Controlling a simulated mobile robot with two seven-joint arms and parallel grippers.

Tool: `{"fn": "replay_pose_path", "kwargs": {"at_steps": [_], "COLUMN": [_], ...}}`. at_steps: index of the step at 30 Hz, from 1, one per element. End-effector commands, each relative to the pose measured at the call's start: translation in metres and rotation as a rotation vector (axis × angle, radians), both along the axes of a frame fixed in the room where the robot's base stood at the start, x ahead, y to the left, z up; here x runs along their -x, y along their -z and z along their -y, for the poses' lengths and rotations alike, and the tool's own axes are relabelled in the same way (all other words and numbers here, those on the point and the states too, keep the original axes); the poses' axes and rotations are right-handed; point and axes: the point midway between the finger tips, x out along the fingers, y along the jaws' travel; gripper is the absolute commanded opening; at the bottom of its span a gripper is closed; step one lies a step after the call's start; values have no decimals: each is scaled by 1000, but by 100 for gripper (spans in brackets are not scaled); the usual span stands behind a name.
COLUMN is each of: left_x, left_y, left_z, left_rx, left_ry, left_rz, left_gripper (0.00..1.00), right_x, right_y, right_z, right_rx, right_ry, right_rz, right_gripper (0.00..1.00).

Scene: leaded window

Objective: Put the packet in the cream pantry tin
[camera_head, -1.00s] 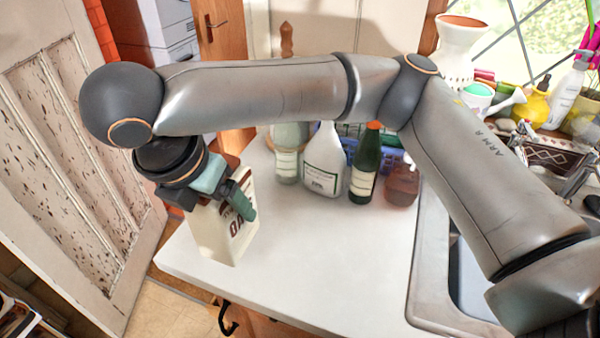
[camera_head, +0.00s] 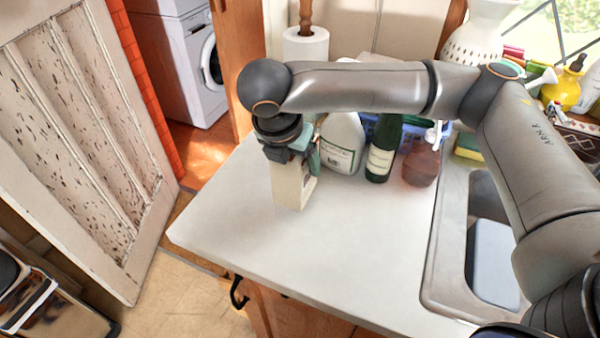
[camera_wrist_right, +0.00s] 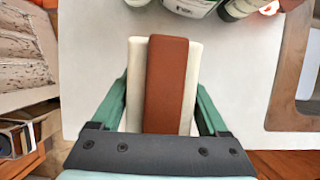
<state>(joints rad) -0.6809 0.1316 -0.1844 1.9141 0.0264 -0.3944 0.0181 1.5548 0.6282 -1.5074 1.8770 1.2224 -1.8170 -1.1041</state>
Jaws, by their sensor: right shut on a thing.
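The packet (camera_head: 291,188) is a cream box, held upright over the left part of the white counter. In the right wrist view, the packet (camera_wrist_right: 165,75) shows its top with a wide red-brown band. My right gripper (camera_head: 300,158) is shut on it from above, with green fingers (camera_wrist_right: 163,95) on both sides. I cannot tell whether its base touches the counter. I cannot make out a cream pantry tin in either current view. My left gripper is not in view.
A white-labelled bottle (camera_head: 343,145), a green bottle (camera_head: 382,150) and a brown bottle (camera_head: 421,163) stand behind and right of the packet. The sink (camera_head: 490,250) is at right. The counter's front (camera_head: 340,260) is clear. A worn door (camera_head: 80,150) stands at left.

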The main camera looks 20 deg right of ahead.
Motion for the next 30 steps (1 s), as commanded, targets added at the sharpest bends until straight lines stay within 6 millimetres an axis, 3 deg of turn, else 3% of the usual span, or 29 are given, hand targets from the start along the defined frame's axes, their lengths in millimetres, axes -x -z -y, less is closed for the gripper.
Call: {"fn": "replay_pose_path", "kwargs": {"at_steps": [6,12,24,25,30], "left_x": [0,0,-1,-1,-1], "left_y": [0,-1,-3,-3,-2], "left_z": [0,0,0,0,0], "left_rx": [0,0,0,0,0], "left_ry": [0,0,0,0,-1], "left_rz": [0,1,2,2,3], "left_gripper": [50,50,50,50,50], "right_x": [-6,-6,-5,-5,-5], "right_y": [15,40,45,47,47], "right_z": [12,11,10,10,10], "right_rx": [-1,0,-1,-1,-1], "right_ry": [3,-1,0,0,0], "right_rz": [3,3,3,0,1], "right_gripper": [0,0,0,78,98]}}
